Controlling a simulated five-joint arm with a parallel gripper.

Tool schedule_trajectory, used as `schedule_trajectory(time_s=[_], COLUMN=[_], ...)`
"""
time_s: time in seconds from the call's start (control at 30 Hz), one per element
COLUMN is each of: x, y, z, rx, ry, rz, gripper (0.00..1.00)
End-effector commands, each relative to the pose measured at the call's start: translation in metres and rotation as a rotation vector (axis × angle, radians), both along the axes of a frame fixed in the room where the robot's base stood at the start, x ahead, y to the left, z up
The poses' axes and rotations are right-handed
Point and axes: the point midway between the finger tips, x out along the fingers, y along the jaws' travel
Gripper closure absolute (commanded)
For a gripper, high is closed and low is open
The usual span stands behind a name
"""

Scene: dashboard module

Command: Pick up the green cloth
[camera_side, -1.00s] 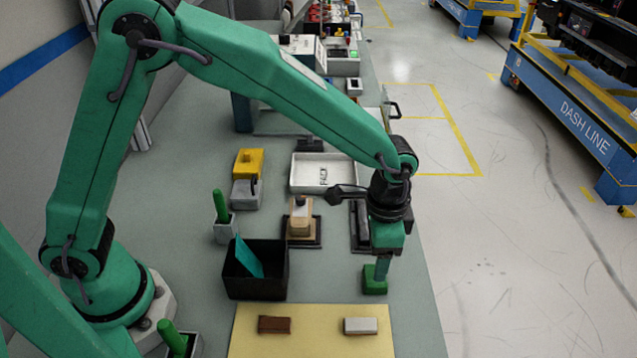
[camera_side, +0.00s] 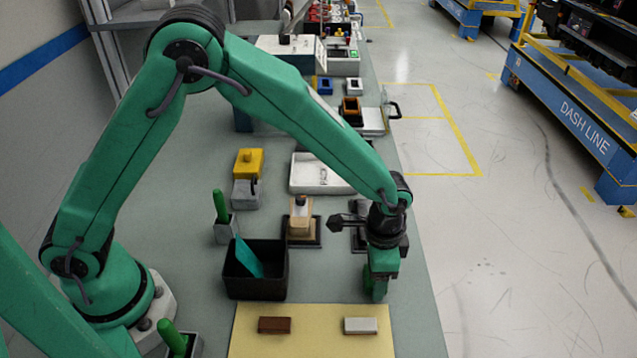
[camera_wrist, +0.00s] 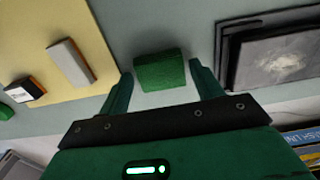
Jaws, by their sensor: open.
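The green cloth (camera_wrist: 160,70) is a small folded green block on the grey bench. It lies between the two fingertips of my gripper (camera_wrist: 159,78) in the wrist view, with a gap showing on each side. In the side view my gripper (camera_side: 378,284) is low over the bench, right of the black bin, and its fingers mostly hide the cloth there. My gripper is open and points down. I cannot tell how far the fingertips are above the bench.
A black bin (camera_side: 256,285) holding a teal sheet (camera_side: 248,258) stands to the left. A yellow mat (camera_side: 315,345) with a brown block (camera_side: 274,325) and a pale-topped block (camera_side: 360,326) lies in front. A white tray (camera_side: 318,188) is behind. The bench's right edge is close.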

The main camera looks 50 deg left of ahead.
Motion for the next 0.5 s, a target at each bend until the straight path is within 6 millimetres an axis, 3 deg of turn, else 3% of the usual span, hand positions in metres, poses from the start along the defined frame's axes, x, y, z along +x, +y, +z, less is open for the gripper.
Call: schedule_trajectory(time_s=[0.5], x=[-0.0001], y=[-0.0001], z=[-0.0017], rx=[0.0], ry=[0.0], rz=[0.0], gripper=[0.35])
